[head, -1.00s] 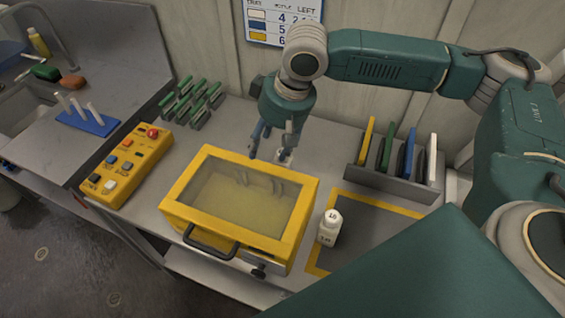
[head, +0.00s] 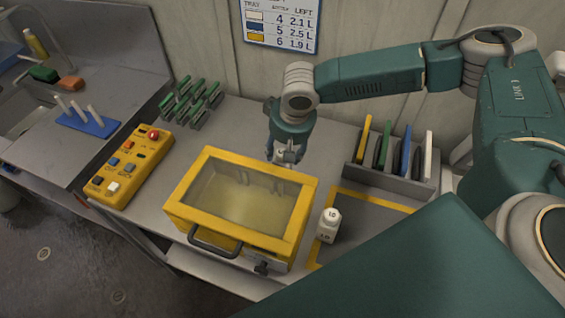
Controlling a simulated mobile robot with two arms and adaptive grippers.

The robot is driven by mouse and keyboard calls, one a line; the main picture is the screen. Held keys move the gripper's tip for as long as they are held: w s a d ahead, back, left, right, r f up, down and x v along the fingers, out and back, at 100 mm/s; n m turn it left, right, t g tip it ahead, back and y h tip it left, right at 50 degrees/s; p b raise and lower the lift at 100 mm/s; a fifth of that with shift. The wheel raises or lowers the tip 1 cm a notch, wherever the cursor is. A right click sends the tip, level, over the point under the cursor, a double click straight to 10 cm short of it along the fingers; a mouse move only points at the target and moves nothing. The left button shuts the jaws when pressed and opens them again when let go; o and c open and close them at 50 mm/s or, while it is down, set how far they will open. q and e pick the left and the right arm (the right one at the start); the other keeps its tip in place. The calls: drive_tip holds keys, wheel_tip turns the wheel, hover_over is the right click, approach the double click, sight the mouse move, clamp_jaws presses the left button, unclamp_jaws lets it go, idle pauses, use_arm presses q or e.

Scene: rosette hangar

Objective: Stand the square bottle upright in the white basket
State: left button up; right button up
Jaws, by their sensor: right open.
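A small white bottle (head: 328,226) with a square-looking body and dark markings stands upright beside the right wall of the yellow-framed box. My right gripper (head: 285,158) points down behind the box's far edge, away from the bottle and to its upper left. Its jaws are open; a pale shape between or behind the fingers is too small to make out. I cannot make out a white basket in this view. My left gripper is not in view.
The yellow box (head: 196,180) has a clear lid and a front handle. A yellow control panel (head: 128,165), green racks (head: 190,103) and a grey holder (head: 392,178) with coloured plates stand around it. A yellow-edged dark mat (head: 370,215) lies right of the bottle.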

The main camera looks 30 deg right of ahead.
drive_tip(key=shift+x, duration=0.8)
clamp_jaws()
drive_tip(key=shift+w, duration=0.1)
drive_tip(key=shift+r, duration=0.15)
